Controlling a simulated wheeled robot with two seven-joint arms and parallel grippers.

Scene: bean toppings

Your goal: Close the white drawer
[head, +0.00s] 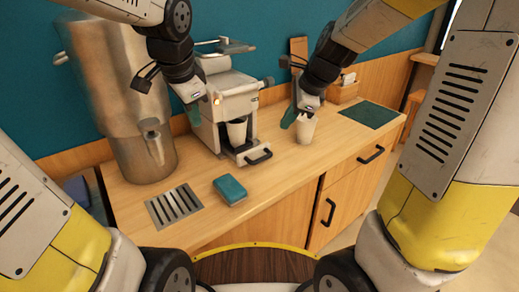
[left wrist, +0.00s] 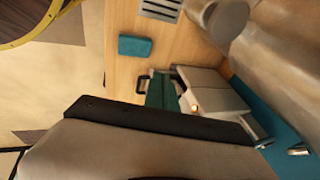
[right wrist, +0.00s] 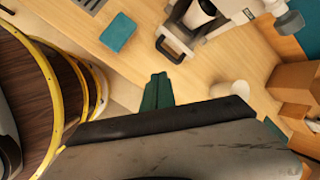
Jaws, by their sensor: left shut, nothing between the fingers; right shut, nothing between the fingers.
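The white drawer (head: 238,150) with a black handle is at the base of the coffee machine and sticks out from its front. It also shows in the right wrist view (right wrist: 180,38), handle toward the counter edge. My left gripper (head: 195,112) is shut and empty, in front of the machine's left side, above the counter. My right gripper (head: 289,120) is shut and empty, to the right of the drawer, close to a white cup. Neither visibly touches the drawer.
A white cup (head: 237,131) stands in the machine (head: 222,92), and another cup (head: 306,128) on the counter to the right. A teal sponge (head: 230,189) and a metal grate (head: 174,205) lie in front. A large metal urn (head: 120,95) stands left. The counter's front right is clear.

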